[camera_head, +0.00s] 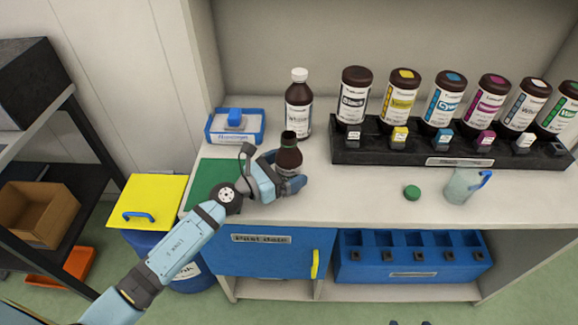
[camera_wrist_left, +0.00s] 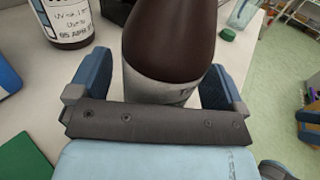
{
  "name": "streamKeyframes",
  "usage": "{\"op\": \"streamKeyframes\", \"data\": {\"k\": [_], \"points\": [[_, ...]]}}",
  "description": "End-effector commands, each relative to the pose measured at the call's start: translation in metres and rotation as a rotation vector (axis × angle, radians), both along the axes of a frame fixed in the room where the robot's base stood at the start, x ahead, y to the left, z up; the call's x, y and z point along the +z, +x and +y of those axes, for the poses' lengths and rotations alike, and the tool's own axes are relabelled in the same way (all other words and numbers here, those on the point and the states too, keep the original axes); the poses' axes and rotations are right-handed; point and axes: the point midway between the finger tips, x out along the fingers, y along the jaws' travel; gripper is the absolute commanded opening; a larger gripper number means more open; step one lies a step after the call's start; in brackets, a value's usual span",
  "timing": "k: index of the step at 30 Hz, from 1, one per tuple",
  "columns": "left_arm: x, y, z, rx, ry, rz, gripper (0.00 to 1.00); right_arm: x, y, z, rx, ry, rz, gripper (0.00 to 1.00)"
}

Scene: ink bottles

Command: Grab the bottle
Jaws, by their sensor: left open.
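A small dark brown bottle (camera_head: 288,156) with a pale label stands on the white counter, uncapped as far as I can see. My left gripper (camera_head: 285,184) is at this bottle, low on its body. In the left wrist view the brown bottle (camera_wrist_left: 172,45) sits between the two blue fingers of the open gripper (camera_wrist_left: 160,88), with its pale label near the palm. Contact with the fingers cannot be told. A taller brown bottle with a white cap (camera_head: 299,103) stands just behind.
A black rack (camera_head: 440,152) holds several inverted ink bottles at the back right. A green cap (camera_head: 412,192) and a clear jug (camera_head: 462,186) stand near the front edge. A blue tray (camera_head: 212,137) and green mat (camera_head: 212,178) lie left.

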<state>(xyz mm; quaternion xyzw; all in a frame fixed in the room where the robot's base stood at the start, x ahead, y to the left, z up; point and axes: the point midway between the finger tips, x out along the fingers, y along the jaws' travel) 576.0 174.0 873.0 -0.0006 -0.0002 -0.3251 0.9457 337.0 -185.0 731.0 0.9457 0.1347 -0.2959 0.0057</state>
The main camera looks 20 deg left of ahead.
Motion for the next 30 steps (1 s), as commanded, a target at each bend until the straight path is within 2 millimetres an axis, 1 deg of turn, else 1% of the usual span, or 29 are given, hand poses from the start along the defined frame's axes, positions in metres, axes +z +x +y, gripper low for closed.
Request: {"op": "streamKeyframes", "data": {"k": [3, 9, 10, 11, 12, 17, 18, 30], "points": [[0.0003, 0.0056, -0.0047, -0.001, 0.000, 0.000, 0.97, 0.0013, 0.0003, 0.0000, -0.001, 0.001, -0.001, 0.67], [-0.0001, 0.0056, -0.0047, -0.001, 0.001, -0.001, 0.97, 0.0028, 0.0009, 0.0000, -0.001, 0.002, -0.005, 0.67], [0.0000, 0.0056, -0.0047, -0.001, 0.001, -0.001, 0.92, 0.0031, 0.0009, 0.0000, -0.001, 0.002, -0.005, 0.67], [0.0000, 0.0056, -0.0047, -0.001, 0.001, -0.001, 0.85, 0.0033, 0.0009, 0.0001, -0.001, 0.002, -0.006, 0.67], [0.0000, 0.0056, -0.0047, -0.001, 0.001, -0.001, 0.76, 0.0036, 0.0010, 0.0001, -0.001, 0.002, -0.006, 0.67], [0.0000, 0.0054, -0.0046, -0.001, 0.000, 0.000, 0.39, 0.0040, 0.0011, 0.0001, -0.001, 0.003, -0.006, 0.67], [0.0006, 0.0056, -0.0046, -0.001, 0.000, -0.001, 0.36, 0.0040, 0.0011, 0.0001, -0.001, 0.003, -0.006, 0.67], [0.0042, 0.0056, -0.0045, -0.001, 0.001, -0.002, 0.37, 0.0052, 0.0007, 0.0001, -0.001, 0.002, -0.004, 0.67]]}}
